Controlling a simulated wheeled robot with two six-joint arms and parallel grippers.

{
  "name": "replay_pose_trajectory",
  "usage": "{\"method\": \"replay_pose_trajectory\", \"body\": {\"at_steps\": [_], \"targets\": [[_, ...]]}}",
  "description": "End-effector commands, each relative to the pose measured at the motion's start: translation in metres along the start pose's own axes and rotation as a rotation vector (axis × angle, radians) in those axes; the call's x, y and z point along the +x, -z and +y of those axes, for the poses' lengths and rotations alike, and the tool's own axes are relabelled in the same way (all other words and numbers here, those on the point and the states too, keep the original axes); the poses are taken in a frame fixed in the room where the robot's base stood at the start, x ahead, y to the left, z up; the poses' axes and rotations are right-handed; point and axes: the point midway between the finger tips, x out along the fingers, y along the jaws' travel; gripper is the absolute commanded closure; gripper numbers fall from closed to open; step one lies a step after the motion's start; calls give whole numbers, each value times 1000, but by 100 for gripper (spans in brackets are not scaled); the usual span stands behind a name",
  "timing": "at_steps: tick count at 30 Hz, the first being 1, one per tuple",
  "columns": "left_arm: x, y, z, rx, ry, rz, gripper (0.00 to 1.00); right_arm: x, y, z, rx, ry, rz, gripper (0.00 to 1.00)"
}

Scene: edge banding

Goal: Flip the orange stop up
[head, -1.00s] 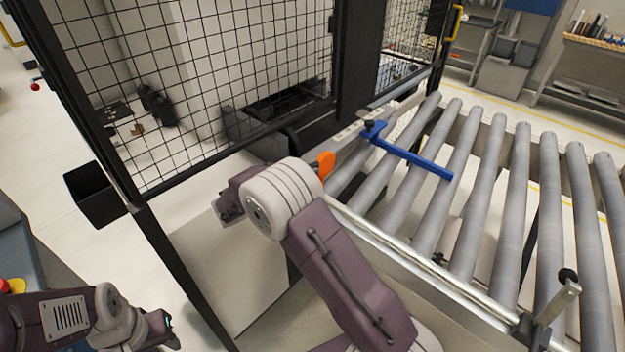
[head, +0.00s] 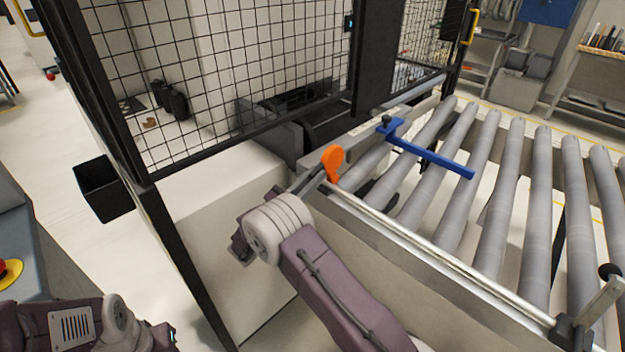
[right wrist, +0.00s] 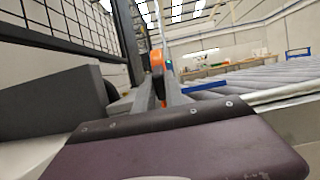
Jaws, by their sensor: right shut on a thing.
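The orange stop (head: 332,160) stands roughly upright at the near left end of the roller conveyor's side rail. My right gripper (head: 324,175) reaches up to it from the lower left, its fingers shut on the stop's lower part. In the right wrist view the orange stop (right wrist: 156,60) shows at the far end of the two grey fingers (right wrist: 160,88). The fingers hide part of it. My left arm's wrist shows at the lower left of the head view; its fingers do not show.
A blue arm (head: 430,156) reaches over the rollers just beyond the stop. The grey rollers (head: 492,195) are bare. A black mesh fence (head: 230,75) and a white cabinet (head: 215,195) stand to the left. A metal bracket (head: 590,310) sits at the near rail.

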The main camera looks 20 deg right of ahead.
Motion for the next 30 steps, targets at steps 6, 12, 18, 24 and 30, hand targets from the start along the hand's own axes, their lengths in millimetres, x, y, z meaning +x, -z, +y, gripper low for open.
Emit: {"method": "replay_pose_trajectory", "body": {"at_steps": [6,12,18,24,30], "targets": [[1,0,0,0,0,0,64,0,2,0,-1,0,-2,100],[1,0,0,0,0,0,64,0,3,0,-3,0,0,100],[1,0,0,0,0,0,64,0,3,0,-3,0,-1,64],[1,0,0,0,0,0,64,-2,2,0,-2,-1,-2,64],[6,-1,0,0,0,0,64,-39,4,1,-2,-6,-1,64]]}}
